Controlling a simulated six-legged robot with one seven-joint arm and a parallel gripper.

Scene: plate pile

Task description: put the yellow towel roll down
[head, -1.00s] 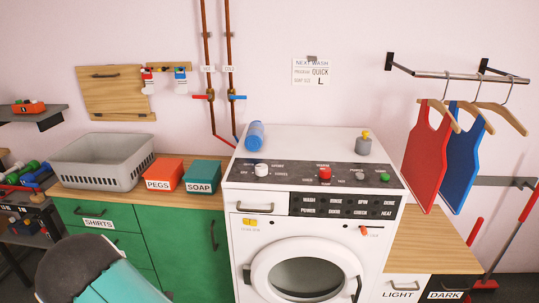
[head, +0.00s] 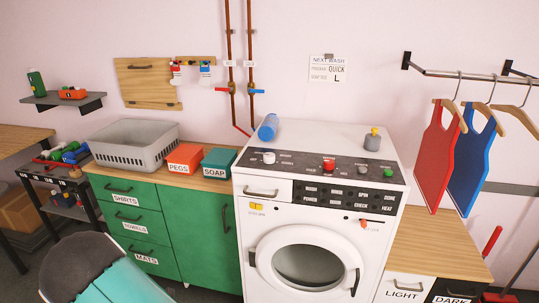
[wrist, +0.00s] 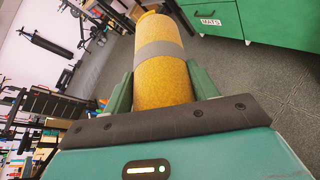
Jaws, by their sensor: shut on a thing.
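The yellow towel roll (wrist: 160,82) is a thick cylinder with a grey band around its middle. It shows in the wrist view, held between the two green fingers of my gripper (wrist: 162,88), which is shut on it. The roll points away from my gripper, with floor and green drawers behind it. The head view shows neither the roll nor the fingers, only part of my arm at the lower left.
Green drawers (head: 135,222) stand under a wooden counter with a grey basket (head: 134,144), a PEGS box (head: 186,158) and a SOAP box (head: 219,162). A white washing machine (head: 312,240) stands to the right. A dark rack (head: 66,190) with several rolls stands at the left.

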